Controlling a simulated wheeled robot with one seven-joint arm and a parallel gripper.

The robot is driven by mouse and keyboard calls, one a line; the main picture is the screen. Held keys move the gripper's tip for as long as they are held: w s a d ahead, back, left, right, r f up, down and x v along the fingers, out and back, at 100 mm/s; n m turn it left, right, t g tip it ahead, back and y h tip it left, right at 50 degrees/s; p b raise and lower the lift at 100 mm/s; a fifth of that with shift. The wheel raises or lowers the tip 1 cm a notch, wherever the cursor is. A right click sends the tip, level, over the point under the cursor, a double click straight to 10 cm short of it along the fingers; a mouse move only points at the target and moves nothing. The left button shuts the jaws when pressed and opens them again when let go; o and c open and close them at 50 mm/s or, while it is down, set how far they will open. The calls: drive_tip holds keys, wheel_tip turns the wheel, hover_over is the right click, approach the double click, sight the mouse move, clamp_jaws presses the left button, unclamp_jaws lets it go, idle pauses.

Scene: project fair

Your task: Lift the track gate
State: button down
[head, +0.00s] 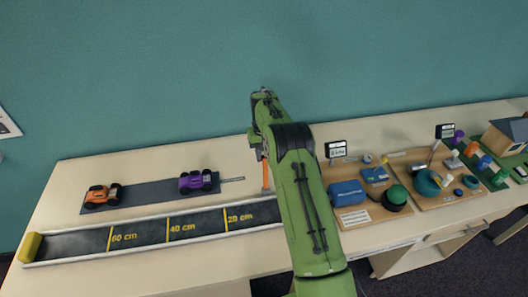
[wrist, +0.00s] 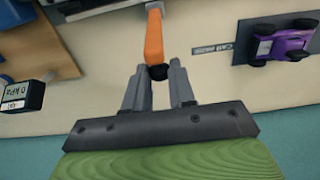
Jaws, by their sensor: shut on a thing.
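The track gate shows as an orange bar (wrist: 154,36) with a dark end in the wrist view. In the head view a thin orange strip of the gate (head: 265,174) shows at the right part of the track (head: 146,236), just left of my green arm. My gripper (wrist: 158,73) is shut on the dark end of the gate, one grey finger on each side. In the head view my arm hides much of the gripper and the track's right end. I cannot tell whether the gate is raised.
An orange car (head: 102,195) and a purple car (head: 197,181) stand on a dark mat (head: 150,191) behind the track. A teal wall (head: 130,80) rises behind the table.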

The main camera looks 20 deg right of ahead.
drive_tip(key=shift+w, duration=0.4)
drive_tip(key=shift+r, duration=0.1)
drive_tip(key=c, duration=1.2)
unclamp_jaws()
drive_tip(key=shift+o, duration=1.2)
drive_tip(key=shift+w, duration=0.1)
wheel_tip(320, 180, up, 16)
drive_tip(key=p, duration=0.3)
drive_tip(key=shift+f, duration=0.2)
